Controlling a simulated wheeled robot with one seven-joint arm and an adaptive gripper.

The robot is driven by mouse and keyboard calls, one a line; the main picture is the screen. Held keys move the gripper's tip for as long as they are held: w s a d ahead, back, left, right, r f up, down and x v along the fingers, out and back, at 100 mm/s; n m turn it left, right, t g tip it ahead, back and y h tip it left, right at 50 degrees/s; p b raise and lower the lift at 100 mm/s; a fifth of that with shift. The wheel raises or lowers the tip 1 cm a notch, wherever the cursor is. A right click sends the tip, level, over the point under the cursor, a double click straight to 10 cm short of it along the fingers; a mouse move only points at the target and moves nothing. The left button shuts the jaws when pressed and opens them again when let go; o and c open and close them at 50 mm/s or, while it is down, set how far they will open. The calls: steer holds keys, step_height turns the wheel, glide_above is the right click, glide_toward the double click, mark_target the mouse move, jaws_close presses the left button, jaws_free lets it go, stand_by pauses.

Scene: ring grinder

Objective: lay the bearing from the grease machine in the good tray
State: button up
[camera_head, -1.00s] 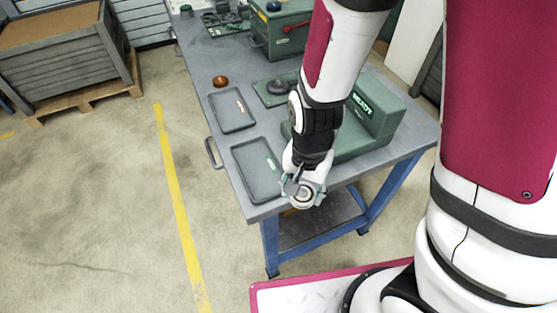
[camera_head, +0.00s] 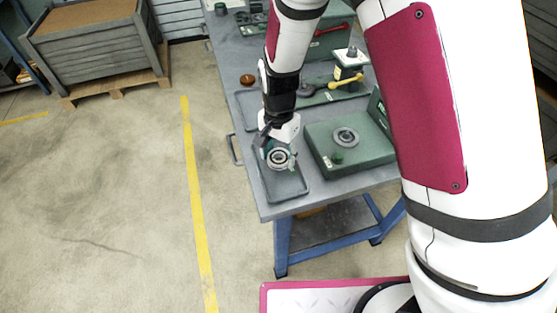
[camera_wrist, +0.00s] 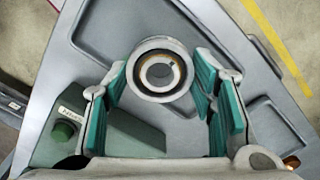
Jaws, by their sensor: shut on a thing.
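My gripper (camera_head: 280,155) is shut on the bearing (camera_wrist: 160,74), a pale metal ring with a dark inner band. The bearing also shows in the head view (camera_head: 280,159). It is held over the nearer grey tray (camera_head: 289,189), whose floor shows around the bearing in the wrist view (camera_wrist: 112,35). I cannot tell the height of the gap. No label on this tray is readable. The green grease machine (camera_head: 372,155) stands to the right, with a round ring-shaped seat (camera_head: 345,137) and a green button (camera_head: 337,158). The button also shows in the wrist view (camera_wrist: 63,130).
A second grey tray (camera_head: 246,108) lies behind, partly hidden by my arm. A brown dish (camera_head: 247,80) sits near the bench's left edge. A yellow-handled tool (camera_head: 346,81) lies behind the machine. The bench's front corner (camera_head: 270,211) is close to the nearer tray.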

mark_target(278, 162)
steer(key=shift+w+a+f, duration=0.1)
steer(key=shift+f, duration=1.7)
steer(key=shift+f, duration=0.1)
steer(key=o, duration=1.1)
step_height(278, 162, up, 12)
steer(key=shift+r, duration=0.15)
steer(key=shift+r, duration=0.1)
